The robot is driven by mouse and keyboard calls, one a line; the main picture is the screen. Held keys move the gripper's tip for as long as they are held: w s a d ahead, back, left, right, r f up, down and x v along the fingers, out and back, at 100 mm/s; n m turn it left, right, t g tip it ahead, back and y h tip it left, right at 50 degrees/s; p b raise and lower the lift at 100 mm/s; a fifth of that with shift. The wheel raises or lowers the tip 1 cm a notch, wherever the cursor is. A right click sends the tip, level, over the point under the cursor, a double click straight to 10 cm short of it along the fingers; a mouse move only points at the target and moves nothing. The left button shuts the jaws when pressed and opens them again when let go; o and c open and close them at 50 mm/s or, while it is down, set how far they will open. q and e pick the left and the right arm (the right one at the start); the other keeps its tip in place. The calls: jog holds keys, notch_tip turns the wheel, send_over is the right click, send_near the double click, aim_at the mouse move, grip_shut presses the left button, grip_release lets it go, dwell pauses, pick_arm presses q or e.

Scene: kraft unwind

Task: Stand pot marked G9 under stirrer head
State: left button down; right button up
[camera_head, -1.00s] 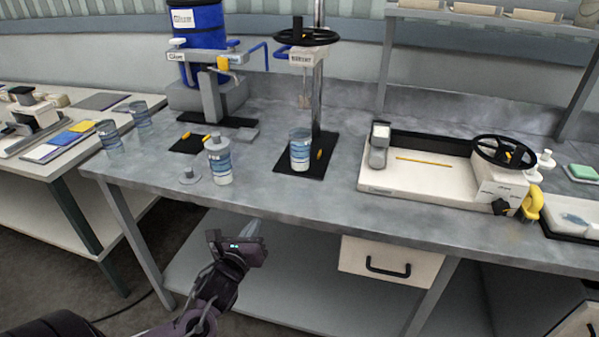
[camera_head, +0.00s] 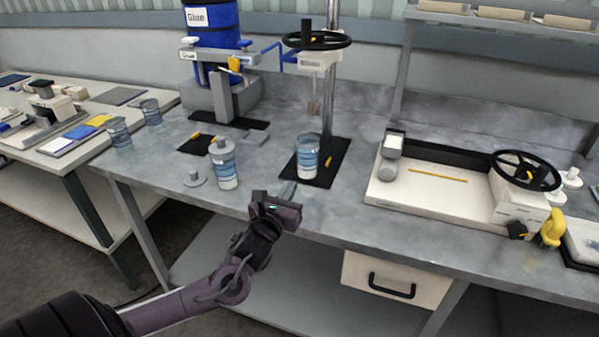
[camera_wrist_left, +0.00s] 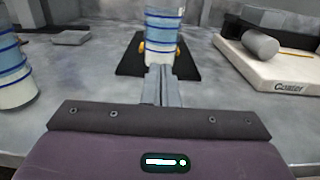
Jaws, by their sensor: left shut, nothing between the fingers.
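A clear pot with blue bands (camera_head: 308,160) stands upright on the black base of the stirrer stand, under the stirrer head (camera_head: 318,58) and its hanging stirrer (camera_head: 313,105). In the left wrist view this pot (camera_wrist_left: 165,40) is straight ahead of the fingers. A similar pot with a grey top (camera_head: 224,168) stands to its left, partly shown at the left wrist view's left edge (camera_wrist_left: 12,75). Two more pots stand further left (camera_head: 119,133) (camera_head: 151,112). I cannot read G9 on any. My left gripper (camera_head: 287,190) is shut and empty, just in front of the stand's pot.
A grey stopper (camera_head: 194,179) lies near the bench front. The glue machine (camera_head: 211,60) stands behind, left of the stirrer. The cream coater (camera_head: 440,190) with a black handwheel fills the right. Bare bench lies between the stand and coater.

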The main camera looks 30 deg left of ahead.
aim_at(303, 167)
pick_arm(q)
jog(key=x, duration=0.5)
jog(key=shift+w+a+r+p, duration=0.1)
jog(key=shift+w+a+p, duration=0.05)
jog(key=shift+w+p, duration=0.2)
jog(key=shift+w+a, duration=0.1)
jog(key=shift+w, duration=0.5)
pick_arm(e)
jog(key=shift+w+a+r, duration=0.2)
jog(key=shift+w+r, duration=0.45)
jog(key=shift+w, duration=0.05)
pick_arm(q)
jog(key=shift+b+x, duration=0.7)
jog(key=shift+x, duration=1.7)
jog(key=shift+s, duration=0.1)
pick_arm(e)
jog(key=shift+s+f, duration=0.1)
jog(key=shift+f, duration=0.75)
